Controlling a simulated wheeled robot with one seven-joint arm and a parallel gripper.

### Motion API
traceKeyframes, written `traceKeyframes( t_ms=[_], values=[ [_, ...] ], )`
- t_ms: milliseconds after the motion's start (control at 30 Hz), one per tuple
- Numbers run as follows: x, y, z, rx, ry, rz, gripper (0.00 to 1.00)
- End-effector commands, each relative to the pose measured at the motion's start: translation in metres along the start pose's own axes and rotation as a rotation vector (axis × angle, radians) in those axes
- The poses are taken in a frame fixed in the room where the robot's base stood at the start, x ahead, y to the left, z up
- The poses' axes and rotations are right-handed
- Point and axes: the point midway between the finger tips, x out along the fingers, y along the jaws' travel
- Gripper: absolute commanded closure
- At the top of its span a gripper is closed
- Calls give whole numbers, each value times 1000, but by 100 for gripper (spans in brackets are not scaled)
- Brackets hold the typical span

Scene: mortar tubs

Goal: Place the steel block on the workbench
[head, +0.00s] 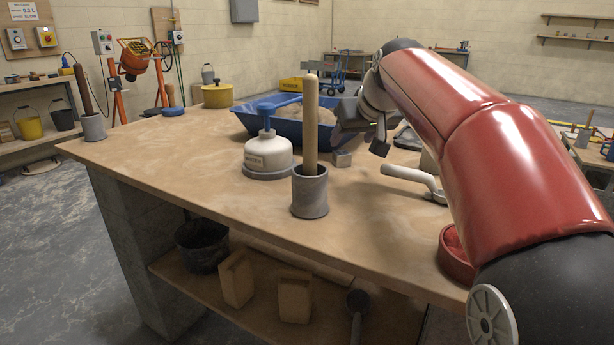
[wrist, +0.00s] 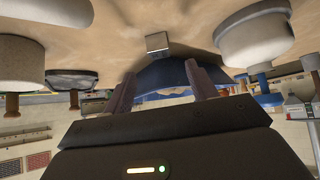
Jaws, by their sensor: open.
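The steel block (head: 342,159) is a small grey metal cube. It rests on the tan top of the workbench (head: 210,165), right of the white bottle and behind the grey cup. My gripper (head: 364,128) is above the bench, close to the block and a little above it in the head view. In the wrist view, which looks upside down, the block (wrist: 157,44) appears beyond the two fingertips (wrist: 161,80), roughly centred between them. The fingers are apart with nothing between them. No contact with the block shows.
A grey cup with a wooden stick (head: 310,192) and a white bottle with a blue top (head: 268,152) stand left of the block. A blue tub (head: 262,124) is behind. A pale handled tool (head: 412,178) and red bowl (head: 455,262) lie right. The left bench top is mostly clear.

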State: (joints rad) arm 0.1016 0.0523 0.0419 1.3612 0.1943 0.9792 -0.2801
Motion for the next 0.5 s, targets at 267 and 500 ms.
traceKeyframes(
  t_ms=[267,500],
  values=[
    [26,11,1,13,12,12,43],
    [50,10,2,12,10,11,43]
  ],
)
